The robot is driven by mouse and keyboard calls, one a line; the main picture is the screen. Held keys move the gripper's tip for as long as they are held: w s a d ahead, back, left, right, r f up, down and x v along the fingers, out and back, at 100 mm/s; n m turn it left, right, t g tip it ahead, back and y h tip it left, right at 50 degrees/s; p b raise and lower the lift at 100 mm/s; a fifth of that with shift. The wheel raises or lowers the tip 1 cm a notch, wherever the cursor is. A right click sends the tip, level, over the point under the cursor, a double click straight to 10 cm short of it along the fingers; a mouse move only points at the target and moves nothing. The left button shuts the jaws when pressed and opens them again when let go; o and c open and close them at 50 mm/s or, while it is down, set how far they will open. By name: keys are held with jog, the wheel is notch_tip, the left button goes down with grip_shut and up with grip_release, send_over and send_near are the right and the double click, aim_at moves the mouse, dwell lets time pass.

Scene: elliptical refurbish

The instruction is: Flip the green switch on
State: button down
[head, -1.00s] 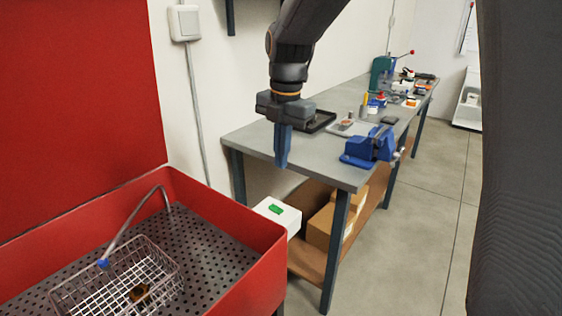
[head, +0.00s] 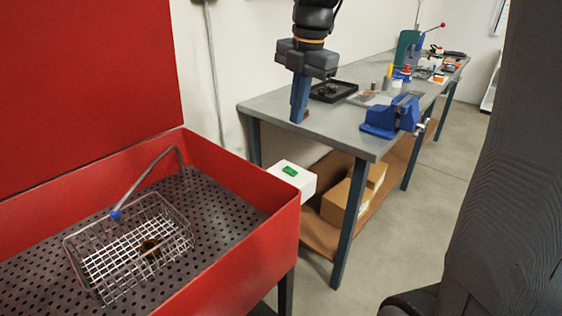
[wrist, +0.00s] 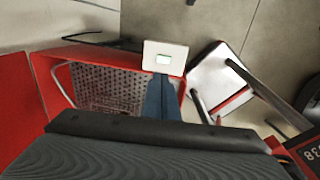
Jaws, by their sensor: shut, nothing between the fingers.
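The green switch (head: 290,171) sits on top of a white box (head: 308,183), between the red wash basin and the workbench.
The red basin (head: 225,255) with a wire basket (head: 128,245) and a bent spout (head: 150,180) stands at the left. The workbench (head: 350,132) carries a blue vise (head: 392,117) and a black tray (head: 333,91). Cardboard boxes (head: 340,203) lie on its lower shelf.

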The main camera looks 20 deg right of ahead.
jog(key=shift+a, duration=0.15)
jog(key=p, duration=0.2)
send_near(288, 168)
jog(key=f, duration=0.6)
jog(key=shift+w+a+f, duration=0.2)
jog(key=shift+w+a, duration=0.15)
jog(key=shift+w, duration=0.05)
